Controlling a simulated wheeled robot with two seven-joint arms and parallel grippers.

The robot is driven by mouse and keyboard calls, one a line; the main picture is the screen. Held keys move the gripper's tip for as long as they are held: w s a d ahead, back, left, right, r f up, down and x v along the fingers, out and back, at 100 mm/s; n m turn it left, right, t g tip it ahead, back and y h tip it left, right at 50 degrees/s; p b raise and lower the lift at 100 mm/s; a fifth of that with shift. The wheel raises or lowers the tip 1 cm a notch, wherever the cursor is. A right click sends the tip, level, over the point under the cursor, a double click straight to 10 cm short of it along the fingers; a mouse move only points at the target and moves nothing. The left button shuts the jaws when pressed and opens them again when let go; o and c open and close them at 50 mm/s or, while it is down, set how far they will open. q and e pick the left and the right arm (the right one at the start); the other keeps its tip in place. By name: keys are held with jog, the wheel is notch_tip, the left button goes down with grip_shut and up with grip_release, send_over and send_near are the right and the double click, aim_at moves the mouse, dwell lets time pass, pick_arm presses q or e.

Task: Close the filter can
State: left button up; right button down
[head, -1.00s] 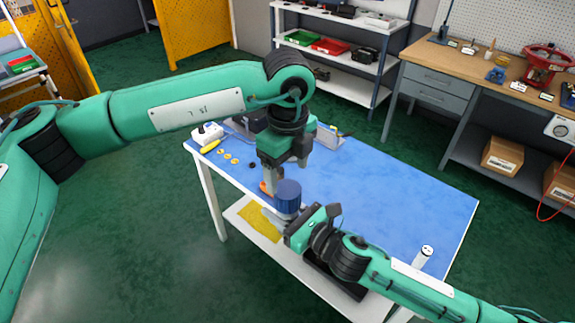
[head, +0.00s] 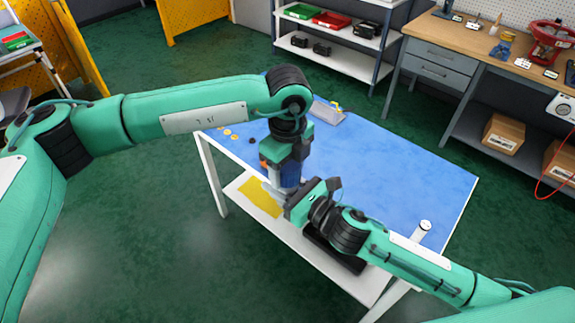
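The blue filter can (head: 291,173) is near the front left edge of the blue-topped table. It is partly covered by my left gripper (head: 288,163), which points down right over it. The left fingertips are hidden, so I cannot tell whether they are shut on the can. My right gripper (head: 276,194) comes in from the right, low at the can's base. Its grey fingers reach to the can's lower end, and their grip is not clear. An orange part (head: 264,163) shows just left of the can.
The blue table top (head: 400,170) is mostly clear to the right, with a white cylinder (head: 425,226) near its right front. Small yellow discs (head: 227,133) and a grey tray (head: 327,112) are towards the back. A yellow sheet (head: 262,196) lies on the lower shelf.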

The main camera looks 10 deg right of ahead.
pick_arm(q)
jog(key=c, duration=0.6)
jog(key=m, duration=0.6)
jog(key=shift+m, duration=0.3)
jog(key=m, duration=0.4)
jog(key=shift+m, duration=0.4)
jog(key=m, duration=1.5)
jog(key=shift+m, duration=0.4)
jog(key=m, duration=0.4)
jog(key=shift+m, duration=0.4)
jog(key=m, duration=0.5)
jog(key=shift+w+a, duration=0.1)
jog(key=o, duration=1.1)
